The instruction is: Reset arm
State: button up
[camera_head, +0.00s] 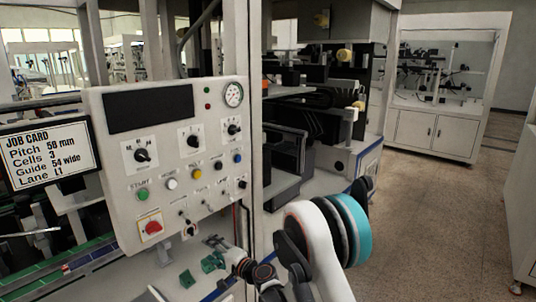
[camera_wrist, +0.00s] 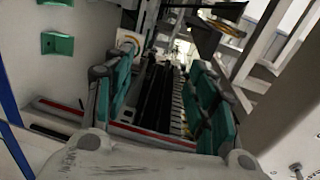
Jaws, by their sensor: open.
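My arm reaches in from the lower right of the head view, below and right of the white control panel (camera_head: 175,150). My gripper (camera_wrist: 160,70) shows clearly in the wrist view. Its two green-padded fingers stand wide apart, and nothing is between them. Beyond the gap are dark rails and a red-and-white strip of the machine. In the head view the gripper end is small and hard to tell from the clutter around it, by the bench edge.
A job card screen (camera_head: 48,156) stands left of the panel. A red stop button (camera_head: 153,227) is low on the panel. Green pieces (camera_wrist: 57,43) lie on a pale surface left of the gripper. A white cabinet (camera_head: 435,132) stands behind open floor (camera_head: 420,220) at right.

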jog(key=s+d+r+n+g+h, duration=0.1)
jog(key=s+d+r+n+h, duration=0.2)
jog(key=s+d+r, duration=0.45)
jog(key=s+d+r+n+g+h, duration=0.15)
jog(key=s+d+r, duration=0.25)
jog(key=d+r, duration=0.65)
jog(key=s+d+n+h, duration=0.1)
jog(key=s+d+h, duration=0.3)
jog(key=s+d, duration=0.6)
jog(key=s+d+n+g+h, duration=0.1)
jog(key=s+d+h, duration=0.3)
jog(key=s+d, duration=0.7)
jog(key=s+n, duration=0.1)
jog(key=s, duration=0.6)
jog(key=shift+s+r, duration=0.15)
jog(key=shift+s, duration=0.25)
jog(key=shift+a, duration=0.15)
